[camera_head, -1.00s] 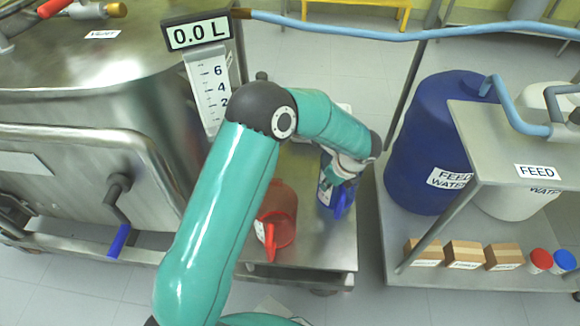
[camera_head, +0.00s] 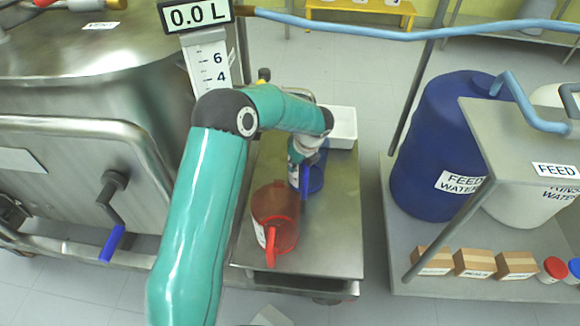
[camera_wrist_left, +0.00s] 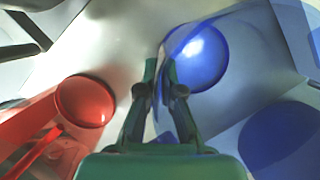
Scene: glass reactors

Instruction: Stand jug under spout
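A translucent blue jug (camera_head: 314,180) is over the steel cart top (camera_head: 325,235), partly hidden by my left arm; it shows large in the left wrist view (camera_wrist_left: 200,60). My left gripper (camera_head: 302,158) is at its left side, with its fingers (camera_wrist_left: 160,75) closed together at the jug's wall or handle; I cannot tell which. Whether the jug touches the cart is unclear. A red jug (camera_head: 275,215) stands nearer on the cart, its handle towards me, also in the wrist view (camera_wrist_left: 85,100). No spout shows clearly. My right gripper is out of view.
A steel vessel (camera_head: 80,100) stands left, with a level gauge and a "0.0 L" display (camera_head: 195,14). A white tray (camera_head: 342,126) is at the cart's back right. A blue feed-water drum (camera_head: 440,140) and shelf stand to the right. The cart's front right is clear.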

